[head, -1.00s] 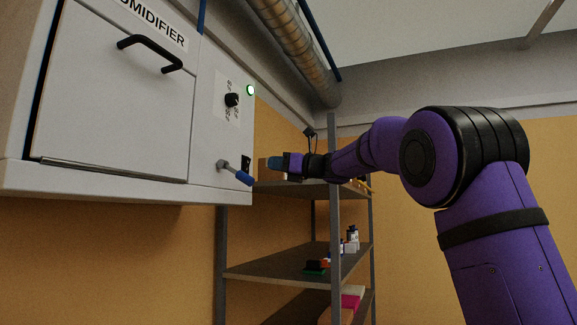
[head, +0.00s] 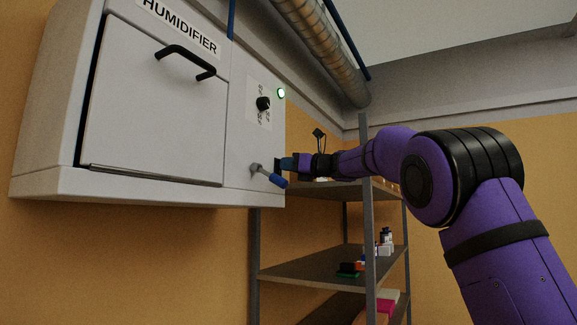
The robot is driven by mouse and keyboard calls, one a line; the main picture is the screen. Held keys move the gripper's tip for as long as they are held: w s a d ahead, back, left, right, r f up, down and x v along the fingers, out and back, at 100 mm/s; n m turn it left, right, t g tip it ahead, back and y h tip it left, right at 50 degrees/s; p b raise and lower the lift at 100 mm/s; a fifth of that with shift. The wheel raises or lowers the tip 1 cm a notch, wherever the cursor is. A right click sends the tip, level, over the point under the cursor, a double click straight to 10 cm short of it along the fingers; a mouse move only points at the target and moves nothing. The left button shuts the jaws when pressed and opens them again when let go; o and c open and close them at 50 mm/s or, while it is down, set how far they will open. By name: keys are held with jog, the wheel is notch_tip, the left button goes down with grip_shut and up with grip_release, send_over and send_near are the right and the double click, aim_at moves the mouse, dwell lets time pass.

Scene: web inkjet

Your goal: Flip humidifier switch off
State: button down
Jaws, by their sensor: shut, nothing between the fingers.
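The white humidifier cabinet (head: 150,115) hangs on the wall at the left of the head view, with its name label at the top. Lower down, a metal lever with a blue handle (head: 278,181) sticks out and points down to the right.
A grey shelf rack (head: 325,263) with small items stands below and behind my arm. A large pipe (head: 318,45) runs along the top. A black handle (head: 186,62) sticks out from the cabinet door.

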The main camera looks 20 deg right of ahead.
jog(key=shift+w+a+r+g+h, duration=0.35)
jog(key=shift+r+g+h, duration=0.1)
jog(key=shift+g+h, duration=0.35)
jog(key=shift+s+a+r, duration=0.1)
jog(key=shift+s+a, duration=0.05)
jog(key=f+v, duration=0.1)
jog(key=v, duration=1.3)
jog(key=shift+d+r, duration=0.45)
jog(key=shift+d, duration=0.05)
